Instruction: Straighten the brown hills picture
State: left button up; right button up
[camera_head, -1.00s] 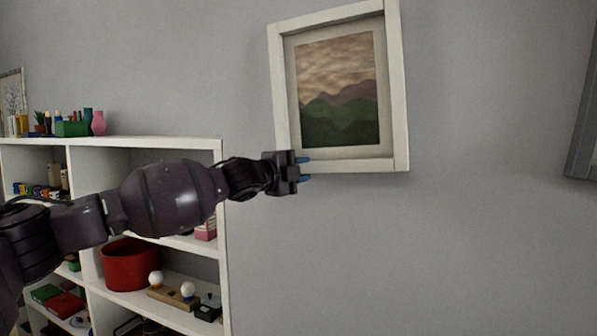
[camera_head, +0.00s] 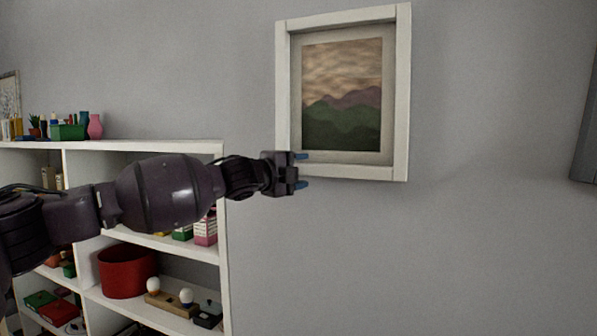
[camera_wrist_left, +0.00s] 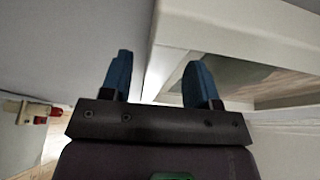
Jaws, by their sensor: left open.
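The hills picture (camera_head: 341,97) hangs on the grey wall in a wide white frame. It shows a brown sky over purple and green hills and hangs close to level, its lower edge dipping slightly to the right. My left gripper (camera_head: 301,171) is at the frame's lower left corner, its two blue fingers open, one above the other. In the left wrist view, my left gripper (camera_wrist_left: 160,82) has the white frame (camera_wrist_left: 225,30) close by, passing behind the right finger. I cannot tell whether a finger touches it. My right gripper is not in view.
A white shelf unit (camera_head: 226,262) stands below my left arm. It holds a red round bin (camera_head: 126,271), a wooden block with white balls (camera_head: 171,303) and small items on top. A dark-framed object (camera_head: 586,125) is at the right edge. The wall between is clear.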

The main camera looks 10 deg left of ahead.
pick_arm(q)
jog(key=b+v, duration=0.2)
jog(key=v, duration=0.8)
jog(key=shift+s+a, duration=0.25)
jog(key=shift+s, duration=0.05)
jog(key=shift+n, duration=0.3)
